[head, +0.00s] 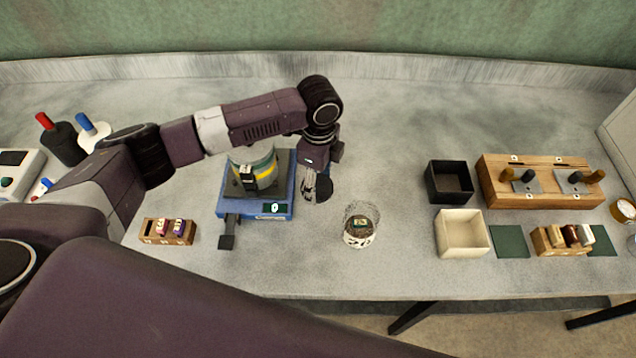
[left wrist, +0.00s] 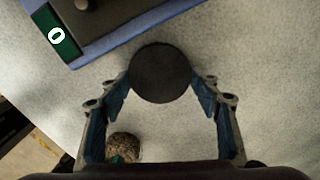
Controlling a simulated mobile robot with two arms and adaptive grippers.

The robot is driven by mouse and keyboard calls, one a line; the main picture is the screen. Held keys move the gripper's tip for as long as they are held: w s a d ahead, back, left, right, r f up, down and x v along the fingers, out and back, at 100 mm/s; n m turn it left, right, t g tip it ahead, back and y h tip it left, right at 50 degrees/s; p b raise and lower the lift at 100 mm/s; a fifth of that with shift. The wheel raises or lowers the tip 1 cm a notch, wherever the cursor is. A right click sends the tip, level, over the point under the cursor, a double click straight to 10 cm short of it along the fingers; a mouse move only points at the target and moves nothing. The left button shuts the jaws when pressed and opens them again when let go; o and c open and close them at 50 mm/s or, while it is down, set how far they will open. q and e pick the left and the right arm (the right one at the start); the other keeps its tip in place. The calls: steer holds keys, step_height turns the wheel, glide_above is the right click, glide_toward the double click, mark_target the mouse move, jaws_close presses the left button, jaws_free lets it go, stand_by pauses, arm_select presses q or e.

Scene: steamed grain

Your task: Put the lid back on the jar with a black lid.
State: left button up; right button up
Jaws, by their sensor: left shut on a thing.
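The black lid (left wrist: 160,73) is a round dark disc held between the fingertips of my left gripper (left wrist: 160,84). In the head view the left gripper (head: 317,188) points down, with the black lid (head: 324,190) in it, just right of the blue device. An open clear jar (head: 361,226) with a pale label stands on the table to the right of and nearer than the lid, apart from it. Something grainy shows inside the jar, which also appears at the lower left of the left wrist view (left wrist: 123,147). My right gripper is not in view.
A blue scale-like device (head: 254,207) with a display stands left of the gripper. A small wooden rack (head: 169,231) is further left. A black box (head: 450,182), a cream box (head: 462,234) and wooden blocks stand on the right. The table between jar and boxes is clear.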

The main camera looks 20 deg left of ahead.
mark_target(319, 186)
arm_select(q)
step_height(319, 186, up, 20)
steer(key=b, duration=0.2)
steer(key=shift+b, duration=0.3)
steer(key=s+a+f+n, duration=0.2)
steer(key=s+n, duration=0.5)
steer(key=n, duration=0.2)
steer(key=s+a+f+n, duration=0.2)
steer(key=s+n, duration=0.5)
steer(key=n, duration=0.3)
steer(key=shift+a+f, duration=0.2)
steer(key=shift+f, duration=0.05)
